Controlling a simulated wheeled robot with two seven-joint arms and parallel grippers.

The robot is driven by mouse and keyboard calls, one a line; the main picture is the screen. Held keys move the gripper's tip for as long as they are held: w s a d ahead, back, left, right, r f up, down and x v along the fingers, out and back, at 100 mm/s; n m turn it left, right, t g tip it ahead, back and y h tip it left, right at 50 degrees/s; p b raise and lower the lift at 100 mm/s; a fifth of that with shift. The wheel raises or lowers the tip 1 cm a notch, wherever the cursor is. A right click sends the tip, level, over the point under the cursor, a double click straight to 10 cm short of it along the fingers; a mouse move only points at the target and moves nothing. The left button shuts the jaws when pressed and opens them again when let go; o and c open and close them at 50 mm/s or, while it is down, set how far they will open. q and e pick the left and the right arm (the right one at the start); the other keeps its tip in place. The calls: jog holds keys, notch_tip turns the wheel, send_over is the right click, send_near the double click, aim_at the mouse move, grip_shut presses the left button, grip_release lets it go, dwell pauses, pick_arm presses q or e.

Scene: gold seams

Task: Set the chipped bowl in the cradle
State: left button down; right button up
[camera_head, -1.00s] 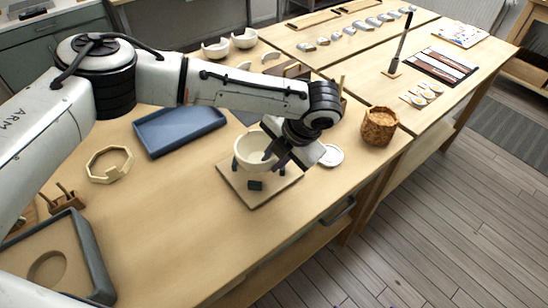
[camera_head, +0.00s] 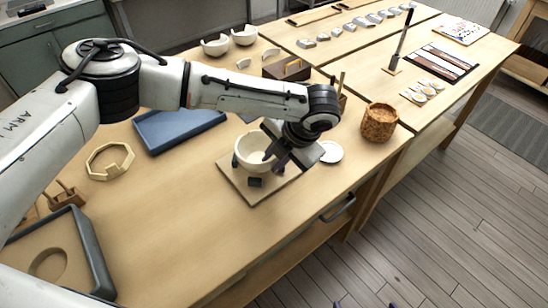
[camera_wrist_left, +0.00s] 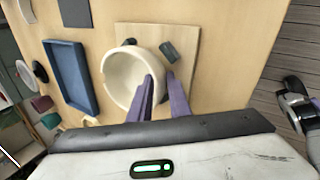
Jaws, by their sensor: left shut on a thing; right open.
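The cream bowl (camera_head: 247,158) is upright over the cradle, a square wooden board (camera_head: 238,186) with dark pads. The bowl also shows in the left wrist view (camera_wrist_left: 115,80), where a dark pad (camera_wrist_left: 168,51) stands beside it. My left gripper (camera_head: 274,158) is shut on the bowl's right rim, with its purple fingers (camera_wrist_left: 160,97) at the wall. My right gripper (camera_head: 365,304) shows only as two separated fingertips at the bottom edge of the head view.
A white disc (camera_head: 331,152) and a cork-like pot (camera_head: 379,123) stand right of the cradle. A blue tray (camera_head: 150,142) and an octagonal wooden ring (camera_head: 91,165) lie to the left. A grey-rimmed tray (camera_head: 93,255) is at front left. The table front is clear.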

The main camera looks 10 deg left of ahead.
pick_arm(q)
jog(key=shift+f, duration=0.75)
dwell(1.1)
jog(key=c, duration=1.1)
grip_release()
jog(key=shift+r, duration=3)
